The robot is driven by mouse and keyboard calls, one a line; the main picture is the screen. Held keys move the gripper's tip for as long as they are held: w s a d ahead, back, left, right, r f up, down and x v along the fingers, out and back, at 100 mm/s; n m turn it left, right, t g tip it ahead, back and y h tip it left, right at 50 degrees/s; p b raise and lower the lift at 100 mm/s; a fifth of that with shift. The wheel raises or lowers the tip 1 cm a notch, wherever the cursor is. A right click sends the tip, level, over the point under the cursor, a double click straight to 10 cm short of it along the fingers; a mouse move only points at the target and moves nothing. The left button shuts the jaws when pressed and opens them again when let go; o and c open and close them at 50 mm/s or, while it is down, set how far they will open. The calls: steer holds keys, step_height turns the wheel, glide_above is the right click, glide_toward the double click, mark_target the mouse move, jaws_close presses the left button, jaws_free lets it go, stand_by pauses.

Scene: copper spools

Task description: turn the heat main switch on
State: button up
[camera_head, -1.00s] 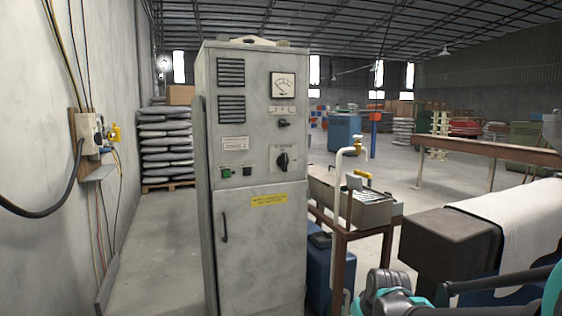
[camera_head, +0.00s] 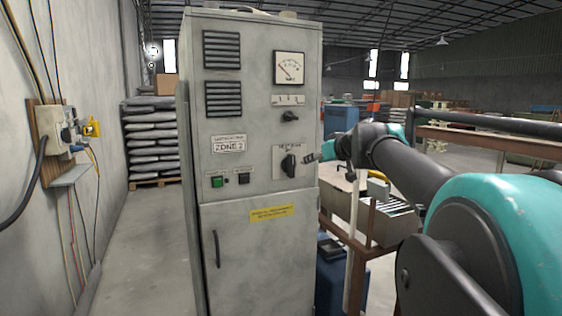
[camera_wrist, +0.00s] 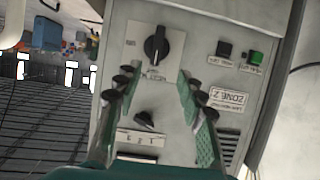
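A grey control cabinet (camera_head: 260,120) stands in front of me. Its heat main switch (camera_head: 288,164) is a black rotary knob on a pale plate, low on the right of the upper panel; its grip looks about upright. In the wrist view, turned over, the same switch (camera_wrist: 156,46) shows near the top middle. My gripper (camera_head: 314,156) is just right of the knob in the head view. In the wrist view my gripper (camera_wrist: 157,82) is open and empty, its green-padded fingers spread left and right below the knob, apart from it.
A smaller black knob (camera_head: 290,117) and a dial meter (camera_head: 289,68) sit above the switch. A green button (camera_head: 217,182) and a black button (camera_head: 243,178) sit to its left. A table with a metal box (camera_head: 392,215) stands right of the cabinet.

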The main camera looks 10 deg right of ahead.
steer(key=r, duration=0.1)
glide_toward(293, 163)
steer(key=x, duration=1)
steer(key=shift+c, duration=0.4)
jaws_close()
